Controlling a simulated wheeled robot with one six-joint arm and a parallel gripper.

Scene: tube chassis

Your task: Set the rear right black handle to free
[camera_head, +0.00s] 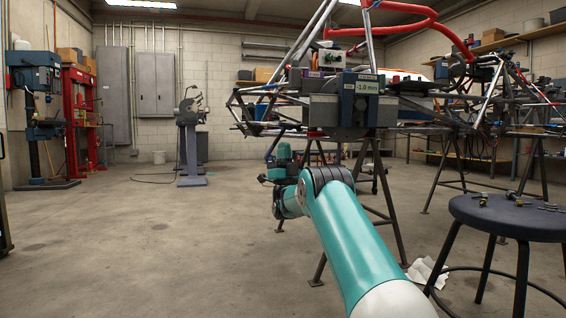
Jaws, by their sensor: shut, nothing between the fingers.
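A tube chassis (262,96) with grey and red tubes stands raised on dark trestle legs at centre right. Grey fixture blocks (322,110) sit on its near end, beside a display (367,88) reading -1.0 mm. Small dark parts show around these blocks, but I cannot tell which one is the rear right black handle or how it is set. My teal arm reaches in from the lower right. My gripper (268,178) is at its far end, small and dark, below and left of the fixture blocks and apart from them. It appears shut and empty; its fingertips are hard to make out.
A dark round stool (510,215) with small metal parts on it stands at the right. Trestle legs (386,205) stand under the chassis, close to my arm. A crumpled white cloth (428,273) lies on the floor. The floor at the left and centre is clear.

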